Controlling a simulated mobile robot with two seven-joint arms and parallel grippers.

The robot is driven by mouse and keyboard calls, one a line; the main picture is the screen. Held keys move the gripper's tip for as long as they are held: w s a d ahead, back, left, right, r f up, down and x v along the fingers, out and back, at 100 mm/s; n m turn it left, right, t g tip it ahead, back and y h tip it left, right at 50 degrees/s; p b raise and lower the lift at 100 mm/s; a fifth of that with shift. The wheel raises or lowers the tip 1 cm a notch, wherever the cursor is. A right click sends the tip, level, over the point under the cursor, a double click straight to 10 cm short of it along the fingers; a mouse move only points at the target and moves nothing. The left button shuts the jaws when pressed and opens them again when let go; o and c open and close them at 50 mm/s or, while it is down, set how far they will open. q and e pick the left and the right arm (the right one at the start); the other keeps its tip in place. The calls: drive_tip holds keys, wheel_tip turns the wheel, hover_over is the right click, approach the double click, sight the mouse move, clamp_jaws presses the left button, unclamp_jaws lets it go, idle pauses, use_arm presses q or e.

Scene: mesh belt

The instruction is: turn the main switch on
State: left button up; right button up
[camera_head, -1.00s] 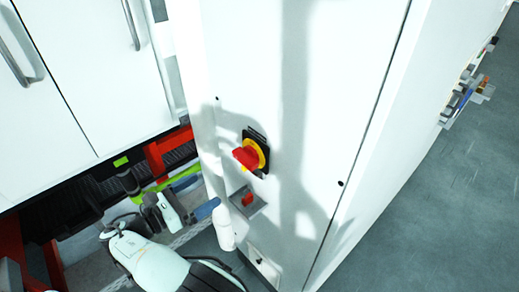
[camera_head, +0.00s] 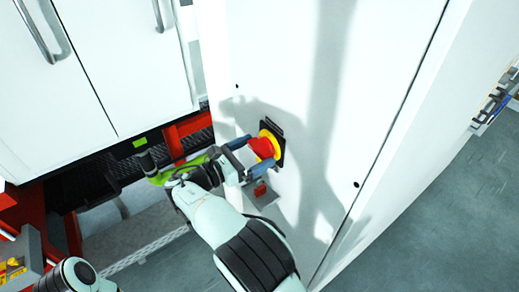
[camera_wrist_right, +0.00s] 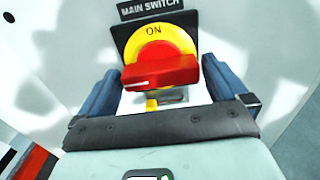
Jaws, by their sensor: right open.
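The main switch (camera_head: 264,146) is a red handle on a yellow disc and black plate, on the white cabinet front. In the right wrist view the red handle (camera_wrist_right: 162,72) lies roughly crosswise below the word ON, under a MAIN SWITCH label (camera_wrist_right: 150,8). My right gripper (camera_head: 250,156) is open at the switch. In the wrist view its blue fingers (camera_wrist_right: 161,70) stand on either side of the handle, with gaps visible. Whether either finger touches it I cannot tell. My left gripper is not in view.
A small red knob on a grey plate (camera_head: 262,196) sits just below the main switch. The white cabinet panel (camera_head: 330,110) is flat and clear to the right. White doors with handles (camera_head: 36,30) stand at the left, above a dark mesh belt (camera_head: 90,185).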

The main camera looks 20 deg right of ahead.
drive_tip(key=shift+x, duration=1.05)
drive_tip(key=c, duration=0.7)
